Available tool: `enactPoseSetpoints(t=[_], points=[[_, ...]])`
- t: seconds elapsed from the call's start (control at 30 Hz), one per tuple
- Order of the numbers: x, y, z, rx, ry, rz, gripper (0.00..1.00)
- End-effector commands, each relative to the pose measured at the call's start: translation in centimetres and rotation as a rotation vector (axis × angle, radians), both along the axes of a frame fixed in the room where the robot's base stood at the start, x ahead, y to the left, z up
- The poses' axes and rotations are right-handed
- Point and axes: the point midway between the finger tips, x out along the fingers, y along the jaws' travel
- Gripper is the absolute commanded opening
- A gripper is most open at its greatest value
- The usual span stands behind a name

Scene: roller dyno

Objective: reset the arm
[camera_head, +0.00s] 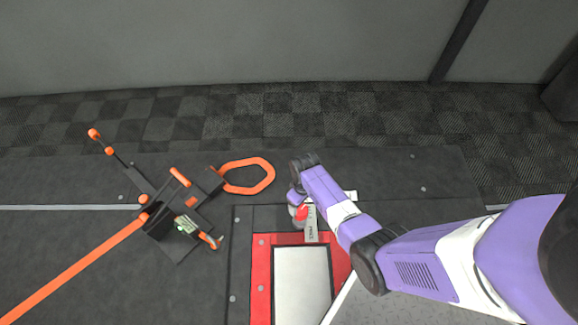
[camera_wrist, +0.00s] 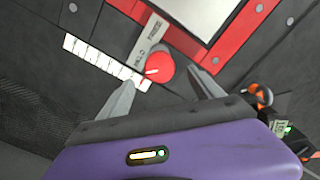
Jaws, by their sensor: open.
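My arm reaches in from the right in the head view, with my gripper (camera_head: 297,197) low over the platform. In the wrist view my gripper (camera_wrist: 165,85) is open, its two grey fingers spread apart. A round red knob (camera_wrist: 160,67) with a white pointer line lies between and just beyond the fingertips, and nothing is seen held. The knob (camera_head: 302,212) is partly covered by my gripper in the head view. Whether a finger touches it I cannot tell. A grey label plate (camera_wrist: 149,38) beside the knob carries two words, seemingly FREE and HELD.
A red-framed pale panel (camera_head: 301,285) is set in the platform. A white ticked strip (camera_wrist: 105,62) lies beside the knob. To the left stands a black bracket with orange parts (camera_head: 180,205), an orange loop (camera_head: 249,176) and an orange strap (camera_head: 75,272). A grey wall is behind.

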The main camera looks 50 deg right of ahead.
Motion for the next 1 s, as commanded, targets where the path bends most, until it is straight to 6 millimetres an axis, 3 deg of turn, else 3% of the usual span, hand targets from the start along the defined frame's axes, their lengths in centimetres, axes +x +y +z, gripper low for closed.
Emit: enactPoseSetpoints(t=[0.3, 0.47, 0.6, 0.7, 0.87, 1.0], points=[[0.2, -0.1, 0.0, -0.004, -0.007, -0.010, 0.76], [2.8, -1.6, 0.8, -0.057, -0.108, -0.050, 0.76], [6.7, -3.8, 3.3, -0.135, -0.262, -0.083, 0.76], [8.4, -4.9, 5.5, -0.204, -0.401, -0.104, 0.76], [9.0, -4.6, 9.2, -0.288, -0.609, -0.111, 0.76], [7.9, -2.8, 13.0, -0.334, -0.783, -0.098, 0.76]])
